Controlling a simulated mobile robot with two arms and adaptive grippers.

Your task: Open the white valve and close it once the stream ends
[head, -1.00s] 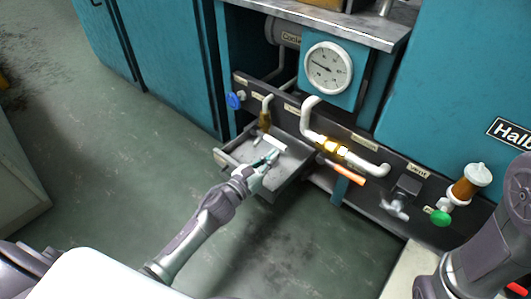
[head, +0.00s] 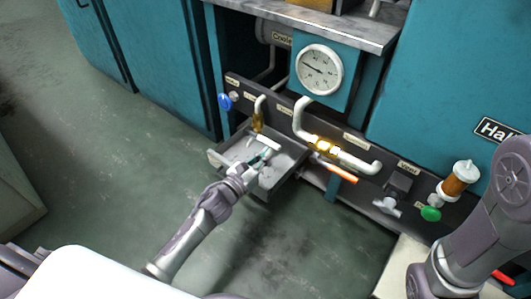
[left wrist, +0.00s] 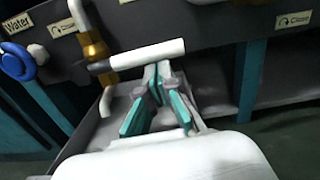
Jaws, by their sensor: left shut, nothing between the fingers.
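The white valve handle (head: 263,143) is a short white bar in front of a brass-coloured fitting (head: 257,121) on a thin white pipe above an open grey drawer-like tray. In the left wrist view the handle (left wrist: 150,52) lies across the picture, nearly level, beside the brass fitting (left wrist: 97,48); a white spout (left wrist: 106,100) bends down below it. My left gripper (head: 264,156) is shut and empty, its fingertips just below the handle. In the left wrist view the fingertips (left wrist: 157,72) reach the bar's lower edge; I cannot tell whether they touch. No stream is clearly visible. My right gripper is out of view.
The grey tray (head: 290,163) sits under the valve. A blue knob (head: 224,101) is left of it. An orange handle (head: 337,171), a grey tap (head: 388,206) and a green knob (head: 431,213) are to the right. A gauge (head: 320,69) is above. The floor in front is clear.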

